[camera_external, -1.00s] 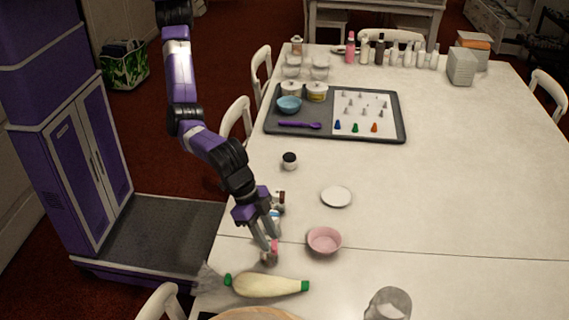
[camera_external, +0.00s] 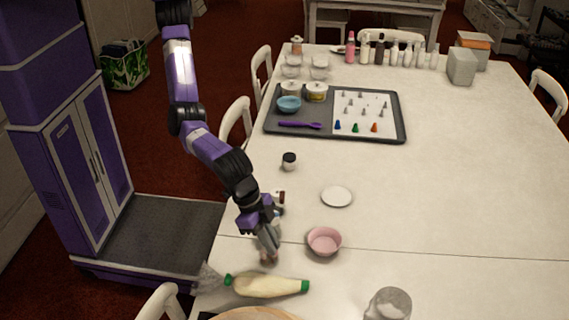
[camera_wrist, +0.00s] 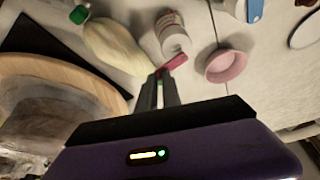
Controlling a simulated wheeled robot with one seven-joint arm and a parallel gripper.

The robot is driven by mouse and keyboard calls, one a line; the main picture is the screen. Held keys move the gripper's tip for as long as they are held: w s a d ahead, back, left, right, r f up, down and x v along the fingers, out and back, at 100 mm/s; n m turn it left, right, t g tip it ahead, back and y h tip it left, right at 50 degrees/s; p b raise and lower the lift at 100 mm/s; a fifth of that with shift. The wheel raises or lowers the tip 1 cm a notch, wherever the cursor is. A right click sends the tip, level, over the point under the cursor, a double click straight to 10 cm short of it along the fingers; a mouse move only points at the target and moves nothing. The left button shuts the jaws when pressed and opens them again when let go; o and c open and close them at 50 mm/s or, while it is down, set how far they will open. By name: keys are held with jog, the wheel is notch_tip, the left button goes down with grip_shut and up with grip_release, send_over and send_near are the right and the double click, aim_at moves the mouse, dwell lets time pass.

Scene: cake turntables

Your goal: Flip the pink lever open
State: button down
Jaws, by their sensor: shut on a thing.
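The pink lever (camera_wrist: 176,62) is at the near end of a small white bottle with a reddish label (camera_wrist: 174,36) in the wrist view. My gripper (camera_wrist: 161,74) is closed at the lever, its fingertips at the lever's left part. There the fingers hide the lever and much of the bottle. How far the lever is turned cannot be told.
A cream piping bag with green ends (camera_external: 268,286) lies close in front of the bottle. A pink bowl (camera_external: 324,240) stands to the right, with a white plate (camera_external: 336,196) behind it. A round wooden board (camera_wrist: 50,66) is at the wrist view's left.

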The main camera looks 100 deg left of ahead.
jog(key=shift+w+n+y, duration=0.25)
jog(key=shift+n+y, duration=0.15)
jog(key=shift+n, duration=0.3)
jog(key=c, duration=1.5)
grip_release()
jog(key=v, duration=0.7)
jog(key=shift+s+r+b, duration=0.15)
jog(key=shift+r+b, duration=0.15)
jog(key=shift+r, duration=0.05)
